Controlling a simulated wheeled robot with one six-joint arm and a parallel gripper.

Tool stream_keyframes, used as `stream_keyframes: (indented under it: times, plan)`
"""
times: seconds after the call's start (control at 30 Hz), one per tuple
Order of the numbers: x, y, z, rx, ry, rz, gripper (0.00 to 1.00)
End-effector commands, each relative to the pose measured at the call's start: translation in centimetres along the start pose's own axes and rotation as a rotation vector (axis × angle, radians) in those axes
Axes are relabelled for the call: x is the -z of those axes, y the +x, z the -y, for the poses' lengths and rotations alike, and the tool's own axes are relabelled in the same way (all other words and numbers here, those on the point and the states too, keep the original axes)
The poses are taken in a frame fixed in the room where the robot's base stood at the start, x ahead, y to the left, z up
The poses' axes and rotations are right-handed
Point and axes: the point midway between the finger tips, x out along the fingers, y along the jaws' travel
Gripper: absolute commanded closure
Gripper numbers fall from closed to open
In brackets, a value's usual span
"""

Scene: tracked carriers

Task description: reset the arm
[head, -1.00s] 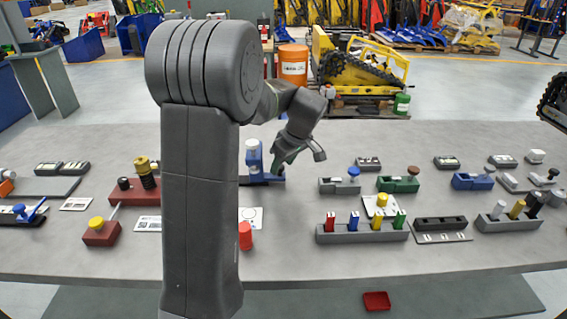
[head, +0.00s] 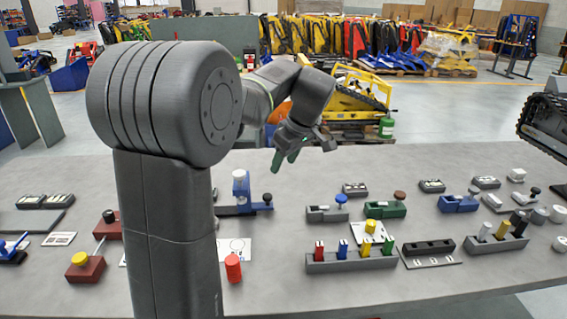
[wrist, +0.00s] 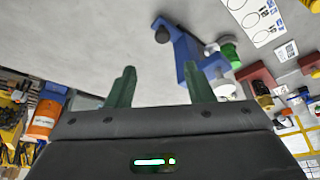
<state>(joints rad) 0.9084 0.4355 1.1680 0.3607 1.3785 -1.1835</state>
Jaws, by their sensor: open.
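My gripper (head: 285,160) hangs above the far middle part of the grey table (head: 310,279) in the head view, with its green fingers pointing down. In the wrist view its two green fingers (wrist: 162,88) stand apart with nothing between them. A blue fixture (head: 240,207) with a white top stands on the table, below and left of the gripper in the head view. In the wrist view the blue fixture (wrist: 187,52) shows beyond the right finger, with white and green parts beside it. The gripper looks clear of the fixture.
A red cylinder (head: 233,268) stands near my arm. A grey rack (head: 352,262) holds red, blue, yellow and green pieces. A green block (head: 385,210) and other fixtures fill the right side. A yellow machine (head: 350,100) and an orange drum (wrist: 45,119) stand behind the table.

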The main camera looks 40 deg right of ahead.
Motion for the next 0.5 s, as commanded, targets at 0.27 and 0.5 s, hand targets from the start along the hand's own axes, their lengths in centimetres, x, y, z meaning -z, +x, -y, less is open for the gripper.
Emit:
stream_keyframes:
  times: [0.27, 0.5]
  plan:
    - [0.0, 0.6, 0.0, 0.002, 0.0, 0.001, 0.52]
    - [0.0, 4.3, 0.1, 0.006, 0.0, 0.002, 0.52]
